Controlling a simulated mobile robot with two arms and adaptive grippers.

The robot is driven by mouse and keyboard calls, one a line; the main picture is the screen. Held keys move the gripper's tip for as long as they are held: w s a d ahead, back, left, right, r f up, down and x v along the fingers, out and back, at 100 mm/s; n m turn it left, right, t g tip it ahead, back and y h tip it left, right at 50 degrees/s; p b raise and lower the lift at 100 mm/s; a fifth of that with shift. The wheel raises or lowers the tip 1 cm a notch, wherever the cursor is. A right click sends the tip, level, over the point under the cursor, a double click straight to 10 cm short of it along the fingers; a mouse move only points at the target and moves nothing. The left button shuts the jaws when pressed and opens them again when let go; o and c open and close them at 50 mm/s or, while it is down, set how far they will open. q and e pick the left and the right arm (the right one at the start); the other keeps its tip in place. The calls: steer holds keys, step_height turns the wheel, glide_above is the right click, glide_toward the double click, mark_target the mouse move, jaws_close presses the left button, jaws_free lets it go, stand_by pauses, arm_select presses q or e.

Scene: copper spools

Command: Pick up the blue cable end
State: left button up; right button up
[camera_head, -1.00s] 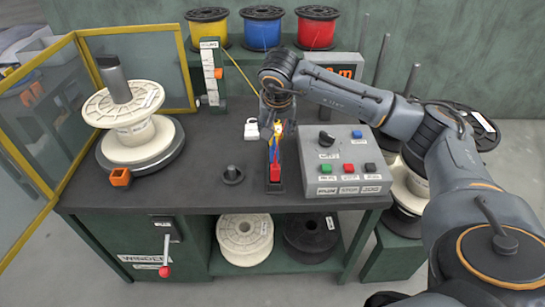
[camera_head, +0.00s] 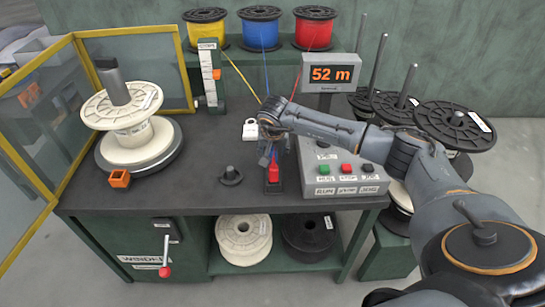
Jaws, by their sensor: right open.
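The blue cable (camera_head: 266,78) runs from the blue spool (camera_head: 262,33) down to the bench and passes behind my right arm. Its end is hard to make out; a little blue shows beside my right gripper (camera_head: 268,156). That gripper points down, open, just above and behind a red-handled device (camera_head: 273,172) on a dark base. The fingertips are small and partly hidden, so I cannot tell whether they touch the cable. My left gripper is not in view.
The control box (camera_head: 344,172) stands right of the gripper, the display reading 52 m (camera_head: 331,75) behind it. A white padlock-shaped piece (camera_head: 250,130) and a dark knob (camera_head: 231,175) lie to the left.

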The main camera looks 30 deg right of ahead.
jaws_close()
stand_by(0.3)
